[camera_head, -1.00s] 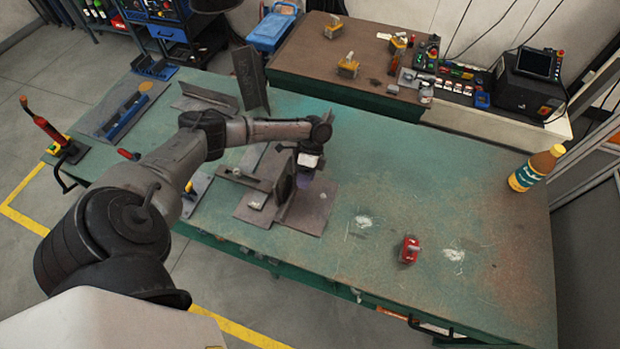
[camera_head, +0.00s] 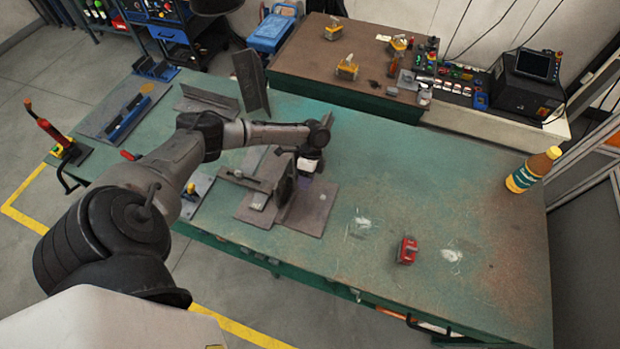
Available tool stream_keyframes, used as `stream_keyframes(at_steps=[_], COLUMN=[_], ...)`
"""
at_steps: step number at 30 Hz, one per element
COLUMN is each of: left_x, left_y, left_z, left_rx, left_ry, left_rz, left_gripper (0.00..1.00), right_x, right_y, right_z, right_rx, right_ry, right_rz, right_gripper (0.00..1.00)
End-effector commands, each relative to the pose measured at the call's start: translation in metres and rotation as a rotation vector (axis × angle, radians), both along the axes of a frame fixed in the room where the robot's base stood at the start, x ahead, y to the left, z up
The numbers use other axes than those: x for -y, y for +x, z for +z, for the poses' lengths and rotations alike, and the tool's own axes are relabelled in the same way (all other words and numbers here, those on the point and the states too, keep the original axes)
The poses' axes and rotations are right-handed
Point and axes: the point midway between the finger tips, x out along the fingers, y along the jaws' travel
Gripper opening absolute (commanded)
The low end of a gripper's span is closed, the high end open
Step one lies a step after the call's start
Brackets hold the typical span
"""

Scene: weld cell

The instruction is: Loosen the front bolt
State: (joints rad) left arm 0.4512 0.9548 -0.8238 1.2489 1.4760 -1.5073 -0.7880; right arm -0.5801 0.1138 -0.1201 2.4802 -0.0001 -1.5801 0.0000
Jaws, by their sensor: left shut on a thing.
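My left gripper (camera_head: 308,163) is at the fixture on the green workbench (camera_head: 420,200). It points down beside an upright dark metal plate (camera_head: 286,182) that stands on a flat grey base plate (camera_head: 318,208). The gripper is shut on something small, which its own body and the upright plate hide. The front bolt cannot be made out at this size. My right gripper is not in view.
A red object (camera_head: 407,250) lies near the bench's front edge. A yellow-capped bottle (camera_head: 533,170) stands at the right. Metal angle pieces (camera_head: 208,101) lie at the back left. The bench's right half is mostly clear.

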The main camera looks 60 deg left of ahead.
Motion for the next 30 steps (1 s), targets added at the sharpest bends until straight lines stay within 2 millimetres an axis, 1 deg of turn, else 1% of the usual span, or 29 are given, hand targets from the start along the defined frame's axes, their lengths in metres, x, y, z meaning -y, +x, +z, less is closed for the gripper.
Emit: stream_keyframes(at_steps=[1,30], left_x=[0.0,0.0], left_y=[0.0,-0.001], left_z=[0.003,0.002], left_rx=[0.011,0.226], left_ry=[0.007,0.199], left_rz=[0.0,-0.001], left_gripper=[0.17,0.17], right_x=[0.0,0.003], right_y=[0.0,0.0], right_z=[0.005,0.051], right_rx=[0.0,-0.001], right_ry=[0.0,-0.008], right_rz=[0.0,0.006], right_gripper=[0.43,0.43])
